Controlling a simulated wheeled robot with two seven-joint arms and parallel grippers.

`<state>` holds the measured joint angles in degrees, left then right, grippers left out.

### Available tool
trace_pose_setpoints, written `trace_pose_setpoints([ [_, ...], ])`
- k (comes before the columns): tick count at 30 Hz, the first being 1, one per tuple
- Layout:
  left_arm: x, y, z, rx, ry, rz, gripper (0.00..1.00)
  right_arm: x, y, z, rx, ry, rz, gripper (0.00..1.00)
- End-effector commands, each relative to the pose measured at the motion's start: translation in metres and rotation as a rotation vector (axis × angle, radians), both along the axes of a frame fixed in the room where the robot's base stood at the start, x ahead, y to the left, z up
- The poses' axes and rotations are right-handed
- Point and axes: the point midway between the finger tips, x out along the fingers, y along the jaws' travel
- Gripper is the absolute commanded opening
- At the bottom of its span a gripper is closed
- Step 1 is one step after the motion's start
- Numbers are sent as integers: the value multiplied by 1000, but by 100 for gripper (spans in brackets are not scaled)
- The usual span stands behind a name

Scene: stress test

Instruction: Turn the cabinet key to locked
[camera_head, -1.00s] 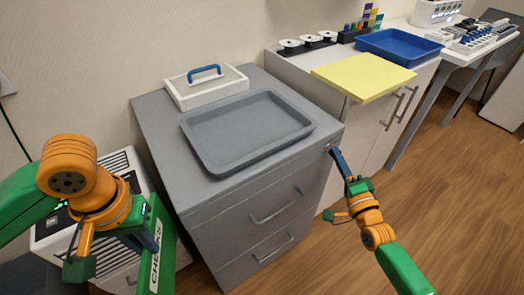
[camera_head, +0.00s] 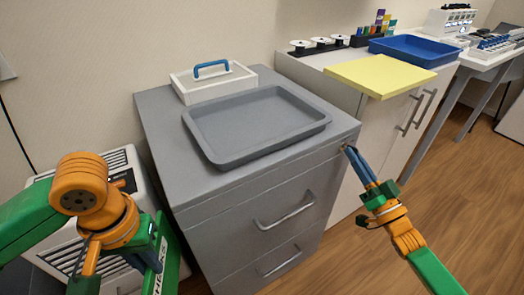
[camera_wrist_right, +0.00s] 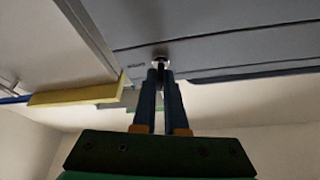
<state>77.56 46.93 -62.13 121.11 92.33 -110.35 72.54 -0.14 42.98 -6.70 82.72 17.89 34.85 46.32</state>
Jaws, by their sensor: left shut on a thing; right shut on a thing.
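The grey drawer cabinet (camera_head: 245,215) stands in the middle of the head view. Its lock (camera_wrist_right: 160,60) is a small round metal piece near the top right corner of the front. My right gripper (camera_head: 349,152) is at that corner. In the right wrist view its blue fingers (camera_wrist_right: 160,75) are shut on the small dark key (camera_wrist_right: 160,68), at the lock. The fingers hide most of the key, and I cannot read its angle. My left gripper (camera_head: 150,258) is shut on a green board (camera_head: 165,250) with white lettering, left of the cabinet and away from the lock.
A grey tray (camera_head: 205,150) and a white box with a blue handle (camera_head: 211,68) sit on the cabinet top. A white slatted unit (camera_head: 55,255) stands at left. A yellow panel (camera_head: 380,75) juts from the white cupboard (camera_head: 400,130) at right. Floor at right is clear.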

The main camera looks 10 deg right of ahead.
Motion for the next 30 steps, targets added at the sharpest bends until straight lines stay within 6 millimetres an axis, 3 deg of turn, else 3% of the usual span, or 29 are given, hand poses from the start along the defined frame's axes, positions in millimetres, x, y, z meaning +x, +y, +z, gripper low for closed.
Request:
trace_pose_setpoints([
  [13, 0, 0, -23, 0, 0, 0, 0, 1, -1, -4, -246, -96, 1, 0],
  [30, 0, 0, -26, 0, 0, 0, 0, 1, -1, -2, -306, -122, 1, 0],
])
